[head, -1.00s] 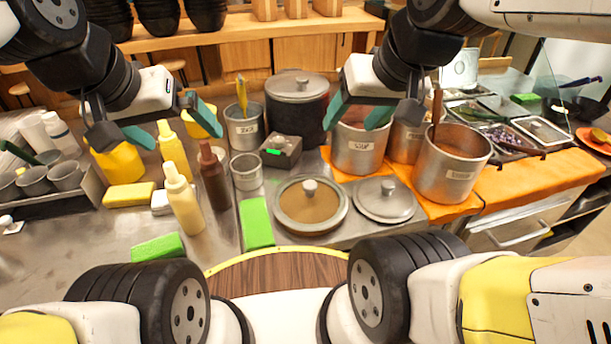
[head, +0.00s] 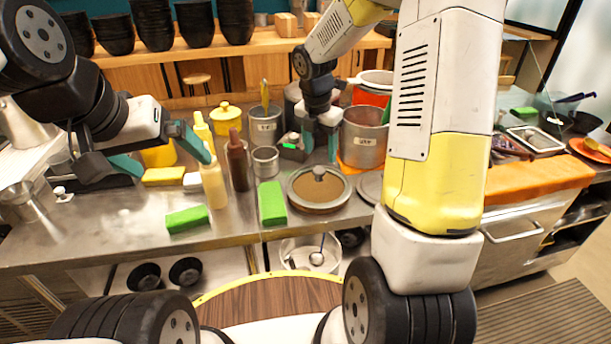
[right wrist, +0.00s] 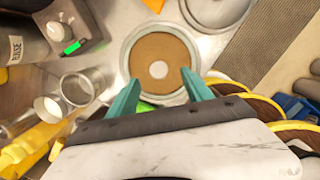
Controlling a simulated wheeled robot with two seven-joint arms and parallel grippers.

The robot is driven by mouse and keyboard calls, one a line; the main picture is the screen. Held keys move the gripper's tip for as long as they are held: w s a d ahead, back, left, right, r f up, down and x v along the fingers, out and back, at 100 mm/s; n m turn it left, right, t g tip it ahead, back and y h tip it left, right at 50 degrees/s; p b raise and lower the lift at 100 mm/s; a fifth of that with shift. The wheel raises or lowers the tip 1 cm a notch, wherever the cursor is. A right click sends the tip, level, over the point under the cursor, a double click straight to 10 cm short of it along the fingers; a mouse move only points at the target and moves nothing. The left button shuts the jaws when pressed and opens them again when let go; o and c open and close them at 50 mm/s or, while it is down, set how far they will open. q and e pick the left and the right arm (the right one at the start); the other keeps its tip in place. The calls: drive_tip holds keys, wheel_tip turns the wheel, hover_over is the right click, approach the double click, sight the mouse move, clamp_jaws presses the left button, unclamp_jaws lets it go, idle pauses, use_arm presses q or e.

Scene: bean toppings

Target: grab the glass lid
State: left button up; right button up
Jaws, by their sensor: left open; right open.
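The glass lid (head: 319,190) is round, with a metal rim, a brown see-through middle and a pale knob. It lies flat on the steel counter, and in the right wrist view it (right wrist: 160,46) is seen from above. My right gripper (head: 321,150) is open and empty, above and just behind the lid in the head view. In the right wrist view its two teal fingers (right wrist: 158,88) are spread on either side of the lid's near part, apart from the knob. My left gripper (head: 172,163) is open and empty near the sauce bottles.
A grey metal lid (head: 370,188) lies right of the glass lid, partly hidden by my right arm. A green sponge (head: 271,203) lies left of it. Bottles, a small metal cup (head: 265,161) and pots (head: 363,138) stand behind. The counter's front left is mostly clear.

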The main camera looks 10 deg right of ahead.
sight(319, 169)
drive_tip(key=shift+f, duration=0.5)
drive_tip(key=f, duration=0.4)
drive_tip(key=w+f, duration=0.1)
drive_tip(key=f, duration=0.2)
drive_tip(key=shift+f, duration=0.1)
clamp_jaws()
